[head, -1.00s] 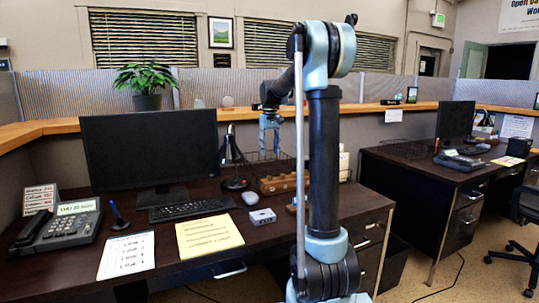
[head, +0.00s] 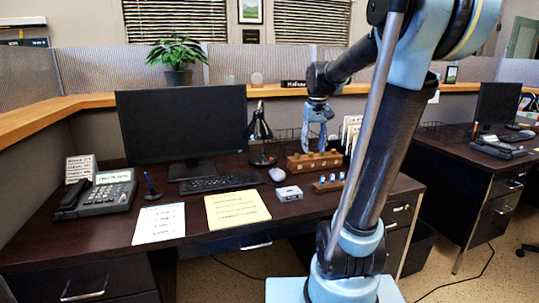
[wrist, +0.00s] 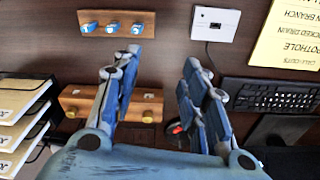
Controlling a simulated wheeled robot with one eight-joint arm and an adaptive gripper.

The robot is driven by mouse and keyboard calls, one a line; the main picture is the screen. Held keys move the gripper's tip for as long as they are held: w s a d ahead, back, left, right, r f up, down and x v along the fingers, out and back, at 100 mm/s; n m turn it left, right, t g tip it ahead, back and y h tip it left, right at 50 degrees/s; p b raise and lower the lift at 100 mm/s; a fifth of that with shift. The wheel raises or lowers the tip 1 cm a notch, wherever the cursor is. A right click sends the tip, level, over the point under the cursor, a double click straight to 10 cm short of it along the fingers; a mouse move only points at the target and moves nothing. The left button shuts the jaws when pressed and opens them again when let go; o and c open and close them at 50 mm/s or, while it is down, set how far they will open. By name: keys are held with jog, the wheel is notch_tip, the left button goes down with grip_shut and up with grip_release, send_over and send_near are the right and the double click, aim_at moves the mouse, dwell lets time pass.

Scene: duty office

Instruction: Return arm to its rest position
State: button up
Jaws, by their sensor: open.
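My arm rises from my base at the right of the head view and bends over the desk (head: 120,232). My gripper (head: 318,143) hangs pointing down above the desk's back right part. In the wrist view my gripper (wrist: 160,62) has its blue fingers spread apart, with nothing between them. A wooden block with yellow knobs (wrist: 75,100) lies partly behind the fingers. A smaller wooden strip with three blue pegs (wrist: 145,20) lies beyond the fingertips. Both also show in the head view, the block (head: 300,166) nearly under my gripper and the strip (head: 340,186) nearer me.
A monitor (head: 180,123), keyboard (head: 215,184), phone (head: 105,195), small grey box (head: 289,193) and black lamp (head: 260,130) stand on the desk. A mesh tray and upright folders are behind my arm. Another desk (head: 470,170) is at the right.

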jog(key=s+d+f, duration=0.1)
jog(key=s+f, duration=0.8)
jog(key=s, duration=0.2)
jog(key=s+d+f+m+t, duration=0.1)
jog(key=s+f, duration=0.7)
jog(key=s, duration=0.4)
jog(key=shift+s+d+f, duration=0.25)
jog(key=shift+s+f, duration=0.05)
jog(key=shift+f, duration=0.05)
jog(key=shift+w+f, duration=0.2)
jog(key=shift+w, duration=0.2)
jog(key=shift+c, duration=0.8)
jog(key=shift+a, duration=0.1)
